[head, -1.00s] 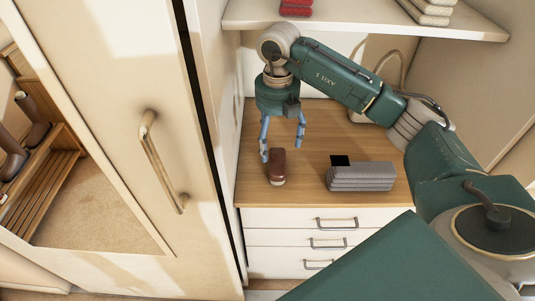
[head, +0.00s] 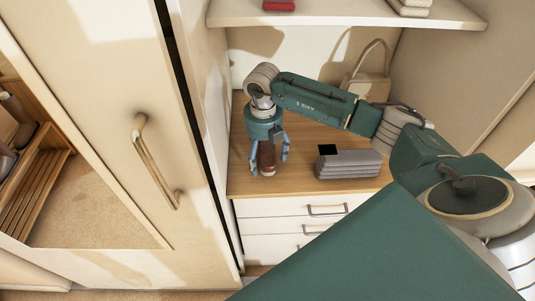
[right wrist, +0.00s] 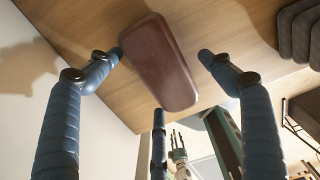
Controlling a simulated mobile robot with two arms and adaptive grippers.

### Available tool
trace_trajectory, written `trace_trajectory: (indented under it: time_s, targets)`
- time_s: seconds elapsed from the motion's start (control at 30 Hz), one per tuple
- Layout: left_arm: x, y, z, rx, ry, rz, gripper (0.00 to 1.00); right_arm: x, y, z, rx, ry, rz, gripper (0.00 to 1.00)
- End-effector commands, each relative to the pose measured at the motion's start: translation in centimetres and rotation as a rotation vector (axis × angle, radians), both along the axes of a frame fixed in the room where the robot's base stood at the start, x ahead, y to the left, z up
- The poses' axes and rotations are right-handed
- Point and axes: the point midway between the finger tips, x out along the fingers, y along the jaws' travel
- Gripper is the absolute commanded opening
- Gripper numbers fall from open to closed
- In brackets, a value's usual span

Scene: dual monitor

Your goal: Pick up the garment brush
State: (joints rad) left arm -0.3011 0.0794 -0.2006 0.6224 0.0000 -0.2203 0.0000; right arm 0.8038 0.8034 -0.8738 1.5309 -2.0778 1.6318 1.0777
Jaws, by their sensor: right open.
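The garment brush (head: 266,158), a reddish-brown oblong, lies on the wooden top of the drawer unit. It shows large in the right wrist view (right wrist: 160,62). My right gripper (head: 270,166) points down over the brush with its blue fingers spread. In the right wrist view, the fingers stand on either side of the brush with gaps visible, and a third finger is below its near end. The gripper holds nothing. A small, distant pronged shape low in the right wrist view may be my left gripper; its state is unclear. The head view does not show it.
A folded grey stack (head: 348,164) with a black square on top lies right of the brush. A beige handbag (head: 370,84) stands behind. A shelf (head: 345,14) hangs above. The wardrobe door (head: 105,110) is close on the left. Drawers (head: 290,227) are below.

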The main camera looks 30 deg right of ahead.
Motion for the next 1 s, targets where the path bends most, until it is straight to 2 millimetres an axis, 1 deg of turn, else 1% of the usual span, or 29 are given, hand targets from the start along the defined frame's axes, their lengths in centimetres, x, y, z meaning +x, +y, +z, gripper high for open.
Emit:
trace_trajectory:
  time_s: [0.1, 0.27, 0.37, 0.4, 0.47, 0.5, 0.53, 0.57, 0.6, 0.87, 1.0]
  targets:
    - [0.2, 0.0, 0.1, 0.0, -0.002, 0.0, 0.4, 0.0, 0.0, -0.4, 0.001, -0.001, 0.0, 0.8]
    - [0.2, 0.0, 0.1, 0.0, -0.002, 0.0, 0.4, 0.0, 0.0, -0.4, 0.001, -0.001, 0.001, 0.8]
    - [0.2, 0.0, 0.1, 0.0, -0.002, 0.001, 0.4, 0.0, 0.0, -0.4, 0.001, -0.001, 0.001, 0.62]
    - [0.2, 0.0, 0.1, 0.0, -0.002, 0.001, 0.4, 0.0, 0.0, -0.4, 0.001, -0.001, 0.001, 0.54]
    - [0.2, 0.0, 0.1, 0.0, -0.002, 0.001, 0.4, 0.0, 0.0, -0.4, 0.001, -0.001, 0.0, 0.42]
    - [0.2, 0.0, 0.0, 0.0, -0.002, 0.001, 0.4, 0.0, 0.0, -0.4, 0.001, -0.001, 0.0, 0.34]
    - [0.1, 0.0, 0.0, 0.0, -0.002, 0.001, 0.4, 0.0, 0.0, -0.4, 0.0, -0.001, 0.0, 0.29]
    - [0.1, 0.0, 0.0, 0.0, -0.002, 0.001, 0.4, 0.0, 0.0, -0.4, 0.0, -0.001, 0.0, 0.29]
    - [0.1, 0.0, 0.1, 0.001, -0.001, 0.001, 0.4, 0.0, 0.0, -0.4, 0.0, -0.001, 0.0, 0.25]
    - [0.0, 0.1, -0.1, 0.001, 0.0, 0.001, 0.4, 0.1, 0.0, -0.2, 0.001, -0.003, 0.0, 0.24]
    - [0.0, 0.1, -0.5, 0.001, 0.001, 0.001, 0.4, 0.1, -0.1, 0.6, 0.0, -0.004, 0.0, 0.24]
